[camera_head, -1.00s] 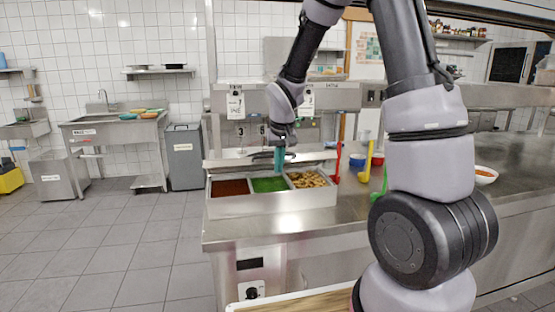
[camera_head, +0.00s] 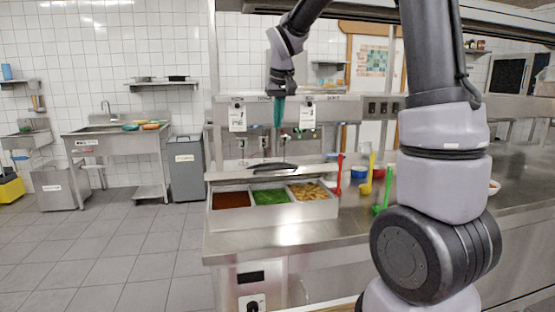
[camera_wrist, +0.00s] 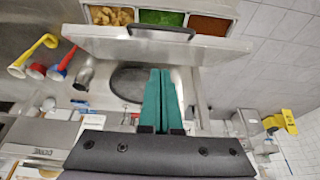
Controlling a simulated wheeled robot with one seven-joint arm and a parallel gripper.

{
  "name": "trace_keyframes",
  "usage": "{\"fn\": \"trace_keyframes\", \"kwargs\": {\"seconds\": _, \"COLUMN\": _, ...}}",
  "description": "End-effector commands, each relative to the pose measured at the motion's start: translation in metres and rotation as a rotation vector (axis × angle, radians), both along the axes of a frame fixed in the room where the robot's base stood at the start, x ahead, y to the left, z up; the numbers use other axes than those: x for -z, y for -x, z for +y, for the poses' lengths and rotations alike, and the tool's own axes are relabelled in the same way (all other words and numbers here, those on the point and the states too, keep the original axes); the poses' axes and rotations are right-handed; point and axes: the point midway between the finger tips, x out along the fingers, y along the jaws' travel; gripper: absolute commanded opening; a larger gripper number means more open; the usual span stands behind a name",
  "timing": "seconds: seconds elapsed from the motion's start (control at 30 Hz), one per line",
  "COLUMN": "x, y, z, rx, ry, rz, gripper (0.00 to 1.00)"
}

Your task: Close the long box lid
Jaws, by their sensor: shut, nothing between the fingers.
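The long box (camera_head: 300,212) is a steel container on the counter with three compartments, holding dark red sauce (camera_head: 231,200), green food (camera_head: 270,196) and yellowish chunks (camera_head: 307,192). Its long lid (camera_head: 225,175) stands open along the back edge, with a black handle (camera_head: 273,167). The lid also shows in the wrist view (camera_wrist: 215,50), with its handle (camera_wrist: 160,33) beside the compartments. My gripper (camera_head: 278,122) has teal fingers, shut and empty. It hangs above and behind the lid, apart from it. In the wrist view the fingers (camera_wrist: 162,75) point toward the lid.
A wall with hanging tags (camera_head: 237,117) lies behind my gripper. The counter front (camera_head: 290,238) is clear.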

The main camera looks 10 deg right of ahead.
Motion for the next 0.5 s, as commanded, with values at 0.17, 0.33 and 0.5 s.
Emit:
{"fn": "trace_keyframes", "kwargs": {"seconds": 0.17, "x": 0.014, "y": -0.008, "z": -0.001, "rx": 0.001, "ry": 0.002, "rz": 0.004, "gripper": 0.0}}
{"fn": "trace_keyframes", "kwargs": {"seconds": 0.33, "x": 0.047, "y": -0.019, "z": -0.001, "rx": 0.001, "ry": 0.002, "rz": 0.005, "gripper": 0.0}}
{"fn": "trace_keyframes", "kwargs": {"seconds": 0.5, "x": 0.081, "y": -0.032, "z": -0.001, "rx": 0.0, "ry": 0.002, "rz": 0.004, "gripper": 0.0}}
